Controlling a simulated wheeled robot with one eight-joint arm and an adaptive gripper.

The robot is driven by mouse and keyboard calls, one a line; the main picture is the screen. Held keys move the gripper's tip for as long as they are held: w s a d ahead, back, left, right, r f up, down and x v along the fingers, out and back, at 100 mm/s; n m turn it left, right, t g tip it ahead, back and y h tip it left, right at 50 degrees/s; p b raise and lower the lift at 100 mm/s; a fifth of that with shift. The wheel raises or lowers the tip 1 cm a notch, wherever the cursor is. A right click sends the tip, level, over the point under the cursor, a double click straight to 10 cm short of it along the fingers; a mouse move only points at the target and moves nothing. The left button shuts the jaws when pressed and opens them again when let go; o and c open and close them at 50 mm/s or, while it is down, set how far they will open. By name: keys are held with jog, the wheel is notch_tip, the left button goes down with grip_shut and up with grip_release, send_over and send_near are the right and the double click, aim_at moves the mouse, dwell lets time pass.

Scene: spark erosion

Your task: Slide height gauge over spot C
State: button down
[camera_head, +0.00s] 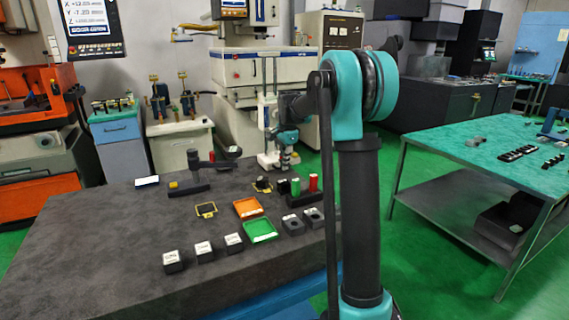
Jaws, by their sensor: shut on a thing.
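My gripper (285,158) points down at the back right of the dark table, partly merged with the things behind it. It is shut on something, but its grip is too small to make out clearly. A white upright stand (268,161) with a flat base is just left of it, near the table's back edge. It may be the height gauge, but I cannot be sure. Two small yellow-framed dark squares, one at the middle (206,210) and one nearer the gripper (262,186), lie on the table. Their letters are not readable, so I cannot tell which spot is C.
A dark post stand with a side arm (193,160) is at the back left. An orange tray (248,198) and a green tray (274,231) lie mid-table. A rack holds a green (296,187) and a red cylinder (313,183). Several labelled dark blocks stand in front. The left front is clear.

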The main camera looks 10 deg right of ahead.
jog(key=a, duration=0.2)
jog(key=s+a, duration=0.1)
jog(key=a, duration=0.2)
jog(key=s+a, duration=0.1)
jog(key=a, duration=0.1)
jog(key=shift+s+a, duration=0.2)
jog(key=c, duration=1.8)
grip_release()
jog(key=shift+a, duration=0.15)
jog(key=shift+o, duration=1)
jog(key=shift+r, duration=0.15)
notch_tip(320, 180, up, 12)
jog(key=s, duration=0.2)
jog(key=shift+d+f, duration=0.25)
jog(key=shift+d, duration=0.2)
